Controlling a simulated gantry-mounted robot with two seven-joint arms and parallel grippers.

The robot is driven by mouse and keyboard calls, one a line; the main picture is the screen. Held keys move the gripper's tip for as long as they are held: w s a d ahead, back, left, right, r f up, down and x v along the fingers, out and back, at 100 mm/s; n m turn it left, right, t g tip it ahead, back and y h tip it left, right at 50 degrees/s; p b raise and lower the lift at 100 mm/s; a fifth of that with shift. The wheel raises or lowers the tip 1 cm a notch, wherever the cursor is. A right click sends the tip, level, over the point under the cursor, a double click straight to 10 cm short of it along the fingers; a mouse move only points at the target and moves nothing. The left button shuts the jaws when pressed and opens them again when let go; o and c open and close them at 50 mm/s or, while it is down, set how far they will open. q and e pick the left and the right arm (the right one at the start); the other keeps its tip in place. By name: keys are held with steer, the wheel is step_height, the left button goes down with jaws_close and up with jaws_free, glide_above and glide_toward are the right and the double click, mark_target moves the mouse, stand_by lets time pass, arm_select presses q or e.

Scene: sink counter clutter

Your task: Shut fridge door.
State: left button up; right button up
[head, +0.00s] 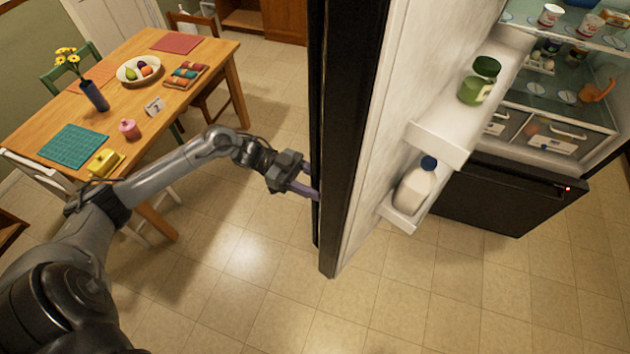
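The fridge door (352,150) stands wide open, with its black outer face to the left and its white inner side to the right. The fridge interior (560,100) shows at the upper right, with shelves and drawers. My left gripper (312,190) is at the outer face of the door, its fingertips partly hidden behind the door's dark edge. I cannot tell whether its fingers are closed or holding anything there. My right gripper is not in view.
The door's shelves hold a green jar (478,85) and a milk bottle (416,188). A black lower drawer front (500,195) is below the fridge interior. A wooden dining table (125,100) with several items stands at left. Tiled floor (450,290) around the door is clear.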

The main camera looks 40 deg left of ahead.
arm_select(q)
steer(key=shift+c, duration=0.3)
jaws_close()
